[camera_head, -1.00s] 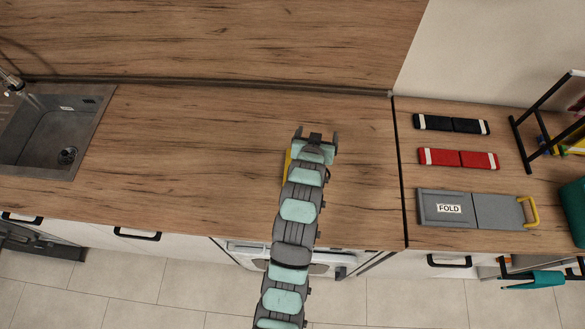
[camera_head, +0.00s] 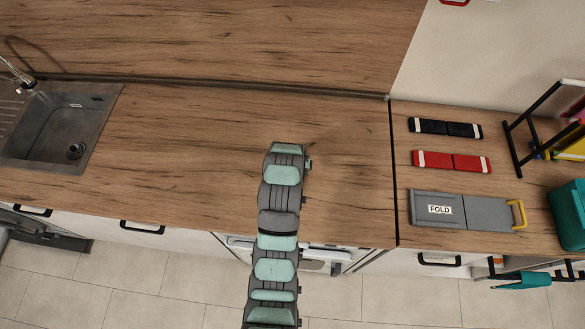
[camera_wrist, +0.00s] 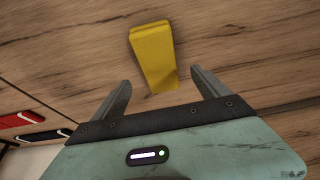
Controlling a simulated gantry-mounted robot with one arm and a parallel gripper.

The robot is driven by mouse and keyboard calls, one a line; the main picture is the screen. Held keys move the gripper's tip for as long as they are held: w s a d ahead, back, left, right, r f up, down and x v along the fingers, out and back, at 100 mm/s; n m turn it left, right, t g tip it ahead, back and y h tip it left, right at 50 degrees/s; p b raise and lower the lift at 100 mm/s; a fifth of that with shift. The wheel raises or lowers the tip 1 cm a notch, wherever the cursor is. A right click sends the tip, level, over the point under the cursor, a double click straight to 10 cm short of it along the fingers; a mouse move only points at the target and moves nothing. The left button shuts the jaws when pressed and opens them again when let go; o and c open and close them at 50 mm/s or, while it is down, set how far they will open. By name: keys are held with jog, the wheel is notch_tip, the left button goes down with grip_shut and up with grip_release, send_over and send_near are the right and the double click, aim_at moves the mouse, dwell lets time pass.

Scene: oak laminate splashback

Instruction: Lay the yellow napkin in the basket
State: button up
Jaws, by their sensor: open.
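The yellow napkin (camera_wrist: 152,50) shows in the wrist view as a folded, narrow strip lying on the wood counter. My gripper (camera_wrist: 160,77) is open, with one finger on each side of the napkin's near end and a gap on both sides. The napkin's far end reaches beyond the fingertips. In the head view my arm hides the napkin and the gripper's fingers. A teal container (camera_head: 568,215) stands at the right edge of the head view, partly cut off; I cannot tell whether it is the basket.
A sink (camera_head: 60,125) is at left. The counter between is clear.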

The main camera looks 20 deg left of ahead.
jog(key=shift+p+x, duration=1.05)
jog(key=shift+x, duration=1.9)
jog(key=shift+c, duration=0.2)
jog(key=c, duration=1.6)
